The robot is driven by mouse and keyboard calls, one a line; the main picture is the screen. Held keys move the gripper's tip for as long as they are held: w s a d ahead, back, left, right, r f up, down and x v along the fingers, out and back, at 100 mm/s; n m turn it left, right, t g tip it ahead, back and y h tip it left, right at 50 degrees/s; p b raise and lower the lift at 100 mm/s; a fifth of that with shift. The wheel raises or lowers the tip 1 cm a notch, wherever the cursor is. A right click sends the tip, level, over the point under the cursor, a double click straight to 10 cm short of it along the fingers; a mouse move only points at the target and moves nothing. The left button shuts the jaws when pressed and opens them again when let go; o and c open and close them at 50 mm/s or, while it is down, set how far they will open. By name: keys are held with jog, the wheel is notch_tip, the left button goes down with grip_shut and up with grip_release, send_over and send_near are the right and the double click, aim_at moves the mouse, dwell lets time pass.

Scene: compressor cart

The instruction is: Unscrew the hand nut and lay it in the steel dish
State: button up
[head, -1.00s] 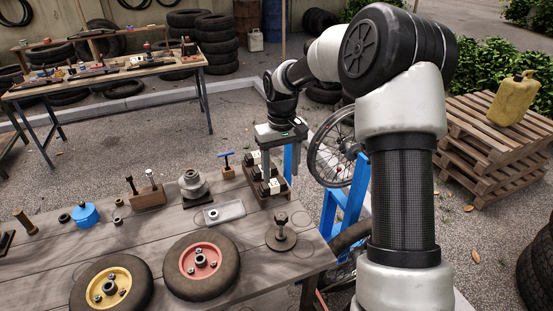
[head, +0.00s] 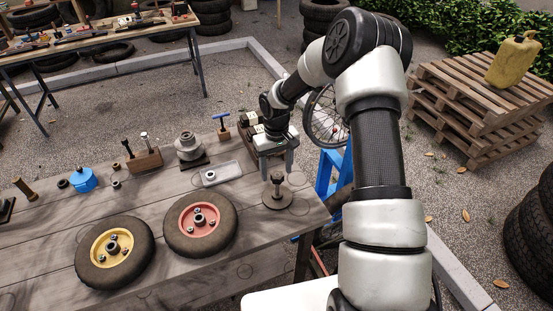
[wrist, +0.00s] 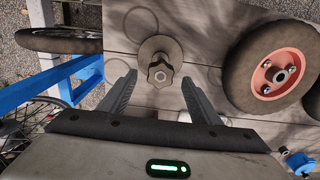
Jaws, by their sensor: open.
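The dark, lobed hand nut (head: 277,178) sits on top of an upright post with a round base (head: 271,203) near the table's right end. In the wrist view, the hand nut (wrist: 160,73) shows between my fingertips, with its round base behind it. My gripper (head: 276,171) is open and empty, pointing down just above the nut; I cannot tell whether the fingers are level with it.
A red-hubbed wheel (head: 200,220) and a yellow-hubbed wheel (head: 115,255) lie at the front. A blue frame (head: 330,175) is beyond the table's right edge.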

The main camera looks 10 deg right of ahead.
jog(key=shift+f, duration=0.45)
jog(key=c, duration=1.3)
jog(key=shift+o, duration=0.2)
jog(key=shift+n, duration=1.2)
jog(key=shift+s+a+n, duration=0.1)
jog(key=shift+n, duration=1)
jog(key=shift+n+p, duration=0.35)
jog(key=shift+n, duration=0.85)
